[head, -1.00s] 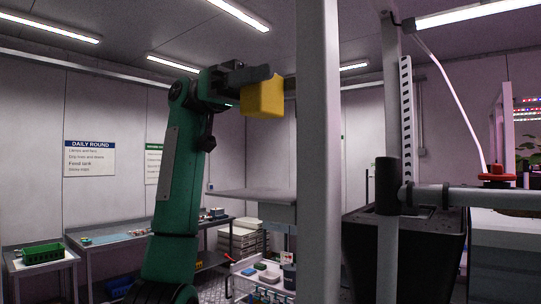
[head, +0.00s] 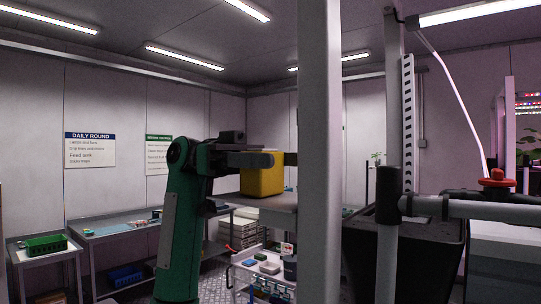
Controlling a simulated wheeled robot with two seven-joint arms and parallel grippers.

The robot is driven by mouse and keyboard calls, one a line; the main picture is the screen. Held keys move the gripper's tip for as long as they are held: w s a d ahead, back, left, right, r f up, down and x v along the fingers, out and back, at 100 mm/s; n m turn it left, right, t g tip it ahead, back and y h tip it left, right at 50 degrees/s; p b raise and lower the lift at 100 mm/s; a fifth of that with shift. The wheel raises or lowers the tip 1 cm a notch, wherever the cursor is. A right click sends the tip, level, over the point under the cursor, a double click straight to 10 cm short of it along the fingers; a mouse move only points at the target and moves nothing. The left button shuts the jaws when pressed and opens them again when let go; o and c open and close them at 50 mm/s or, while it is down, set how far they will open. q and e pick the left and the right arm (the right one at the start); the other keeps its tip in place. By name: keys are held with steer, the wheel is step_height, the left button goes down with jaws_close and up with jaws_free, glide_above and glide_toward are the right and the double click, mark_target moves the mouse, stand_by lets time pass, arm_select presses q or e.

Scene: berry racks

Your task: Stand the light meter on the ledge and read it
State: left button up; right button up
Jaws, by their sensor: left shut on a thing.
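A yellow box-shaped thing (head: 262,182), which I take to be the light meter, is upright in the middle of the head view. My left gripper (head: 265,160) is shut on its upper part. No display or reading shows on the side facing me. A grey flat ledge (head: 279,201) lies directly below the yellow thing. Its underside is at about the height of the ledge top, and I cannot tell whether they touch. A grey post hides the right part of the ledge. My right gripper is not in view.
The vertical grey post (head: 319,150) stands close to the gripper's right. A cart (head: 262,284) with small boxes is below the ledge. A bench (head: 110,232) and a green crate (head: 46,245) are at left. A dark tank (head: 420,255) and red valve (head: 497,178) are at right.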

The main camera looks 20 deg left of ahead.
arm_select(q)
steer(key=shift+f, duration=0.1)
steer(key=o, duration=0.6)
steer(key=shift+f, duration=0.1)
steer(key=o, duration=0.4)
steer(key=shift+o, duration=0.2)
steer(key=shift+a, duration=0.1)
steer(key=b+v, duration=0.3)
steer(key=v, duration=0.8)
steer(key=shift+a+r+b, duration=0.25)
steer(key=shift+a+b, duration=0.15)
